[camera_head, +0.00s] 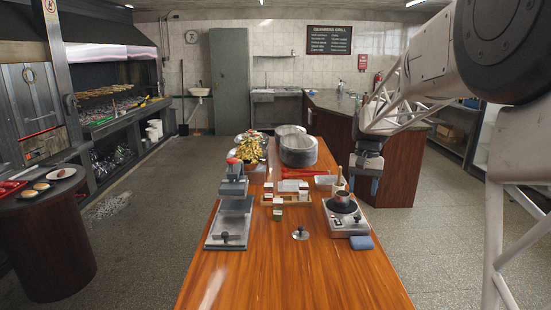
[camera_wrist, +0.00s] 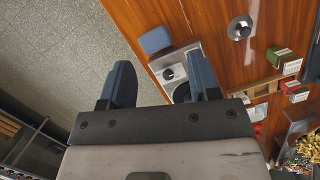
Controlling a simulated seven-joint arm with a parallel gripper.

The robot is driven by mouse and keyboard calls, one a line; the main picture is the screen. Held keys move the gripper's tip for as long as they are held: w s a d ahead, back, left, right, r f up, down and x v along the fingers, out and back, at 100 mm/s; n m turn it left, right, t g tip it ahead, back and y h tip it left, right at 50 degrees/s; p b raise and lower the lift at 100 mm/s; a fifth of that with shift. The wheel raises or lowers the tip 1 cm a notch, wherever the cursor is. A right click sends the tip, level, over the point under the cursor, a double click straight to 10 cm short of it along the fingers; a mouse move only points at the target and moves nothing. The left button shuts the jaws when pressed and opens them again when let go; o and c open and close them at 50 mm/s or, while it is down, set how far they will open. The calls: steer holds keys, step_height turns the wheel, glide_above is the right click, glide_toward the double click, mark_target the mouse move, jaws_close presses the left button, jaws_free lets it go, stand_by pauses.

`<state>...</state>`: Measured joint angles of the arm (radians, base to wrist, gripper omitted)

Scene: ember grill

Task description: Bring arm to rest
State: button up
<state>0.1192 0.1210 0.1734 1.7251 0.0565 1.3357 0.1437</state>
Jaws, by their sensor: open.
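My gripper (camera_head: 364,187) hangs beside the right edge of the wooden table (camera_head: 270,275), to the right of the scale-like device (camera_head: 348,225). In the wrist view my gripper (camera_wrist: 163,82) shows two dark blue fingers spread apart with nothing between them. One finger overlaps the table edge and the device (camera_wrist: 168,62) in that picture, and the other is over the floor. My arm reaches in from the right side of the head view.
The table holds a blue pad (camera_head: 361,242), a press-like device (camera_head: 230,225), a small metal knob piece (camera_head: 300,234), small boxes (camera_head: 278,200) and a large pot (camera_head: 298,151). A dark counter (camera_head: 400,170) stands behind my gripper. Floor right of the table (camera_head: 450,250) is clear.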

steer(key=s+a+r+n+t+h, duration=0.1)
steer(key=s+a+t, duration=0.15)
steer(key=s, duration=1.35)
steer(key=s+a+r+n+t, duration=0.1)
steer(key=s+a, duration=0.3)
steer(key=s, duration=1.2)
steer(key=s+f+n+t, duration=0.1)
steer(key=s+f, duration=0.4)
steer(key=s, duration=0.6)
steer(key=shift+s+a, duration=0.15)
steer(key=shift+a, duration=0.25)
